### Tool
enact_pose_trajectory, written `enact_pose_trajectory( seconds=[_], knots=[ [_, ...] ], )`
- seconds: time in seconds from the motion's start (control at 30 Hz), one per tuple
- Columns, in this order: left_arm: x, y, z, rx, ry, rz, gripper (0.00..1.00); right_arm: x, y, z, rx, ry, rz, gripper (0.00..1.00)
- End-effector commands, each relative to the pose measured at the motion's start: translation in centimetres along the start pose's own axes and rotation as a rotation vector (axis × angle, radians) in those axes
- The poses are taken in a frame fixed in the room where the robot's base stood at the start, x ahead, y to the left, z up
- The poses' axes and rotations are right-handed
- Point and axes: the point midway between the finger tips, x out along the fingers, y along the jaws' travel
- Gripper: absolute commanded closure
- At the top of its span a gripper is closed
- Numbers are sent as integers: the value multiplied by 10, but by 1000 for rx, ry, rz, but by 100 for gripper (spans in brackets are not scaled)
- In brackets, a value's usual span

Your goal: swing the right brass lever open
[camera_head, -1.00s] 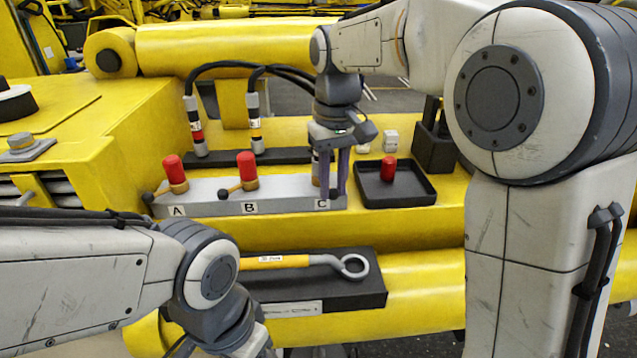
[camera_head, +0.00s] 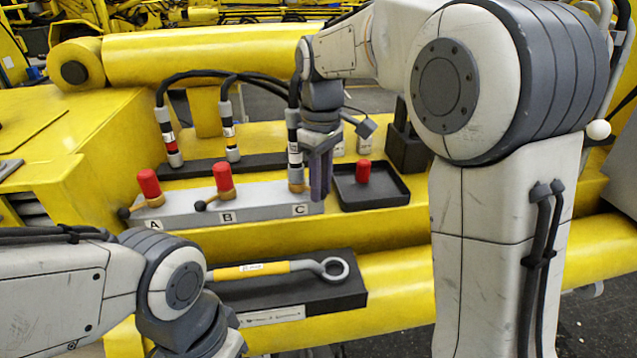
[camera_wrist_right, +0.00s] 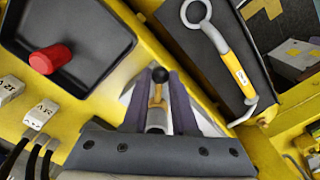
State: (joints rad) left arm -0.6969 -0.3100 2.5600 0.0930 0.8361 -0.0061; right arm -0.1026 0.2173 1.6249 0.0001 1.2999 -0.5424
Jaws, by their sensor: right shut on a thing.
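The grey valve block (camera_head: 262,210) carries labels A, B and C. Posts A and B wear red caps (camera_head: 149,183) and have brass levers with black knobs. At C, on the right, a hose coupling (camera_head: 294,150) stands upright. My right gripper (camera_head: 321,195) is at the block's right end, fingers down beside C. In the right wrist view, the right brass lever (camera_wrist_right: 157,96) with its black ball lies between the purple fingers, which are shut on it. In the head view the fingers hide this lever. My left arm is at lower left; its fingers are out of view.
A black tray (camera_head: 384,203) with a loose red cap (camera_head: 363,172) stands just right of the block. A yellow-handled wrench (camera_head: 262,269) lies on a black holder in front. Black hoses (camera_head: 215,75) arch behind the block.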

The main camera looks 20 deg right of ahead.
Motion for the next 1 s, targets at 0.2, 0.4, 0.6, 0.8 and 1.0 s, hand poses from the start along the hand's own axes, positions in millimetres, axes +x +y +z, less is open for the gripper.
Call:
enact_pose_trajectory(
  seconds=[0.2,0.4,0.6,0.8,1.0],
  knots=[
    [-2,0,0,0,0,0,50,-1,3,0,-36,2,2,100],
    [-2,0,0,0,0,0,50,-1,4,0,-48,2,2,100],
    [-2,0,0,0,0,0,50,-1,4,0,-49,2,3,100],
    [-2,0,0,0,0,0,50,-1,4,0,-49,2,3,59],
    [-2,0,0,0,0,0,50,0,4,0,-49,1,2,44]
  ],
)
